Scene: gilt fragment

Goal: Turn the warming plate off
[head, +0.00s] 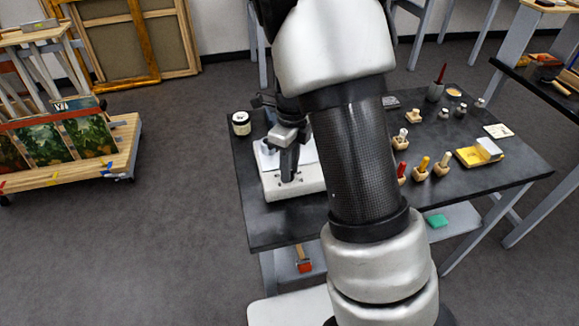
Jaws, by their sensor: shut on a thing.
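The warming plate (308,184) is a white, low unit on the left part of the black table (262,232). My gripper (288,178) points down at the front left of the plate, with its fingertips at the plate's casing. It is shut on a small part there, which the fingers hide; it looks like the plate's control. I cannot tell the control's setting. My arm crosses the middle of the view and hides the plate's right side.
Wooden blocks with coloured handles (423,169), a yellow box (478,153) and a dark cup (435,92) stand on the table's right side. A painting cart (95,168) stands at left; the floor between is clear.

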